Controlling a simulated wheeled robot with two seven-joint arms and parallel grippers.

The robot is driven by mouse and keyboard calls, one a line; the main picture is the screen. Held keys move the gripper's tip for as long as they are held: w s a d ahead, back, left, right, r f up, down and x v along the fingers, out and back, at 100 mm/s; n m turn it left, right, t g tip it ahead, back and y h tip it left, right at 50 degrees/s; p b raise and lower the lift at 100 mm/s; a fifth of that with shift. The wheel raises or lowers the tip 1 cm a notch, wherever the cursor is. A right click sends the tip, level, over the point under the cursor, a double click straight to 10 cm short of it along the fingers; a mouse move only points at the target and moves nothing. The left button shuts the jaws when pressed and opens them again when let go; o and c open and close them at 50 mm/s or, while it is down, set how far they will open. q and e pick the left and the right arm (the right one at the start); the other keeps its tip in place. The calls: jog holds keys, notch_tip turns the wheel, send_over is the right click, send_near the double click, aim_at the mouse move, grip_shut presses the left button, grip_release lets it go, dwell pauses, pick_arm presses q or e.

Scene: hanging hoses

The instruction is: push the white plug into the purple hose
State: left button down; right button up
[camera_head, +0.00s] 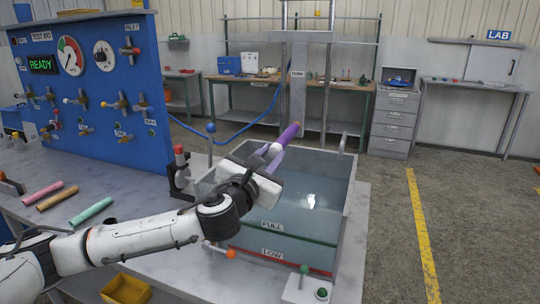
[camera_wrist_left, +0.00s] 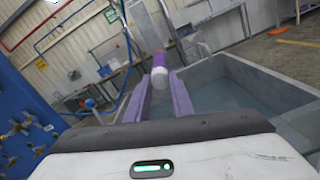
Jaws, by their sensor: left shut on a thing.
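The hose slants up and away from the gripper. The white plug (camera_head: 274,149) is at the hose's near end, in line with it, between the fingers. In the left wrist view the white plug (camera_wrist_left: 160,77) faces the camera and the purple hose (camera_wrist_left: 158,60) is behind it. How deep the plug sits in the hose is hidden. My right gripper is not in view.
The water tank (camera_head: 345,205) stands on the bench under the gripper. A blue test panel (camera_head: 88,85) with valves is at the left. Pink (camera_head: 42,193), brown (camera_head: 57,198) and green (camera_head: 91,211) tubes lie on the bench. A red-topped fixture (camera_head: 180,170) stands beside the tank.

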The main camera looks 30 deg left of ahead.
pick_arm(q)
jog(key=c, duration=1.5)
grip_release()
jog(key=shift+w, duration=0.15)
jog(key=shift+o, duration=0.2)
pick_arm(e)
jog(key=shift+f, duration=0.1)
pick_arm(q)
jog(key=shift+s+f, duration=0.15)
jog(key=shift+s, duration=0.3)
jog(key=b+v, duration=0.1)
jog(key=v, duration=0.8)
jog(key=shift+s+d+b, duration=0.15)
jog(key=shift+s+b, duration=0.05)
jog(key=shift+b, duration=0.1)
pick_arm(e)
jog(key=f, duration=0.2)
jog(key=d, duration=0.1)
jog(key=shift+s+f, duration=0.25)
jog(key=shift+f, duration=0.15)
